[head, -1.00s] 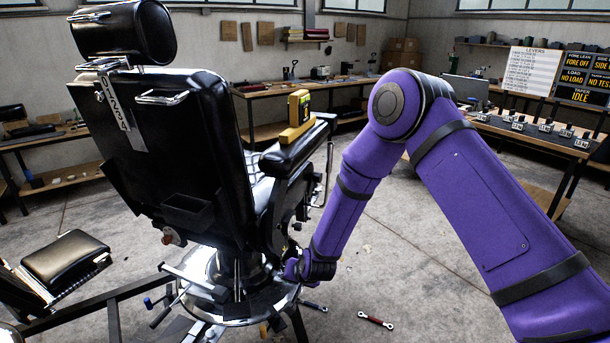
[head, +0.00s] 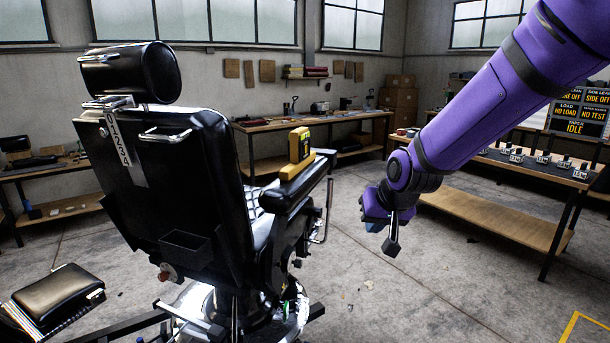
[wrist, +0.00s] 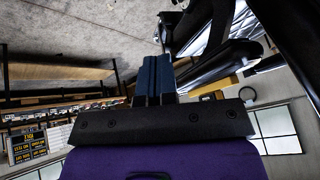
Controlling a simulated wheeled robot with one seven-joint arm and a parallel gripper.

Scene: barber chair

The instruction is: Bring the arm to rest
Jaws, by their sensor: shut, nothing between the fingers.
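My gripper (head: 391,244) hangs at the end of my purple arm, to the right of the black barber chair (head: 180,160), in free air above the concrete floor. In the wrist view my gripper (wrist: 153,62) has its two blue fingers side by side, shut and empty. Part of the black chair (wrist: 205,35) shows beyond it there. The chair's back and headrest face me in the head view, and its right armrest is apart from my gripper.
A yellow device (head: 299,146) stands on the armrest. A black footrest pad (head: 58,288) is at the lower left. A long workbench (head: 300,122) runs along the back wall, and a lever bench (head: 500,205) stands at the right.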

